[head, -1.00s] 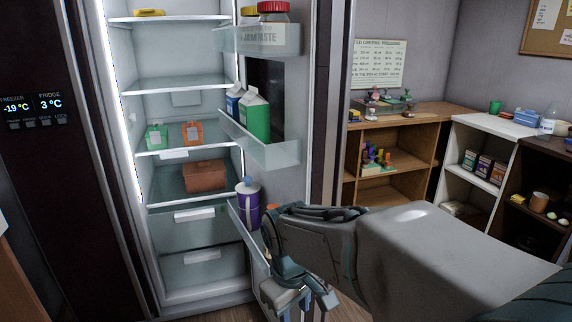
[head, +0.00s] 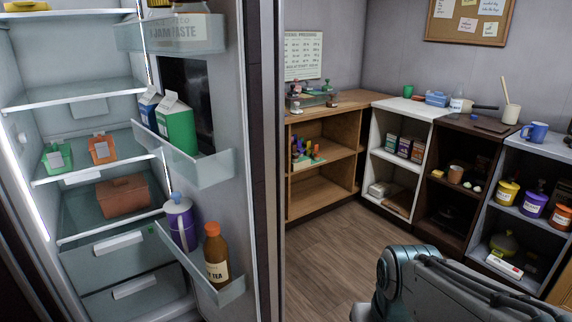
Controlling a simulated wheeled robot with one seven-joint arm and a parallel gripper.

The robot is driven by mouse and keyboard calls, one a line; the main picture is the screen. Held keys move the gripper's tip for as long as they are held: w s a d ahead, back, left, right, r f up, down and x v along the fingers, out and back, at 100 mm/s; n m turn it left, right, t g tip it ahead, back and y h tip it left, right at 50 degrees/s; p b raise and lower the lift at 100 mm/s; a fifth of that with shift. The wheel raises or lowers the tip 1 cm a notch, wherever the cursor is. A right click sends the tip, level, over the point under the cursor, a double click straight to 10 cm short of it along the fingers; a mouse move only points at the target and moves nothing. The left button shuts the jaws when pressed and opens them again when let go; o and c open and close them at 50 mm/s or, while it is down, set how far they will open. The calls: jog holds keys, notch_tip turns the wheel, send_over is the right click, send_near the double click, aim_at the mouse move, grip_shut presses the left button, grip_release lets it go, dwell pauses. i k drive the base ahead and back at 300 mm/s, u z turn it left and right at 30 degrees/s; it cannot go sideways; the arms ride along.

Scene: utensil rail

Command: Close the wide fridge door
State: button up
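The wide fridge door (head: 232,120) stands open at the left of the head view, its inner side with shelves facing me. Its door bins hold a green carton (head: 176,125), a blue carton (head: 149,108), a purple jug (head: 180,222) and a brown tea bottle (head: 216,256). The lit fridge interior (head: 92,110) shows to the left of the door. My arm enters at the lower right, apart from the door in the picture. My gripper is not in view, so its fingers cannot be seen.
Inside the fridge are a green container (head: 57,157), an orange container (head: 101,149) and a brown box (head: 123,195). Wooden shelves (head: 322,190), white shelves (head: 397,150) and further units line the back and right. The wooden floor (head: 335,256) between is clear.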

aim_at(238, 184)
jog(key=z, duration=0.7)
jog(key=i, duration=1.85)
jog(key=u, duration=2.35)
jog(key=k, duration=1.1)
jog(key=u, duration=0.45)
jog(key=i, duration=0.6)
jog(key=u, duration=0.25)
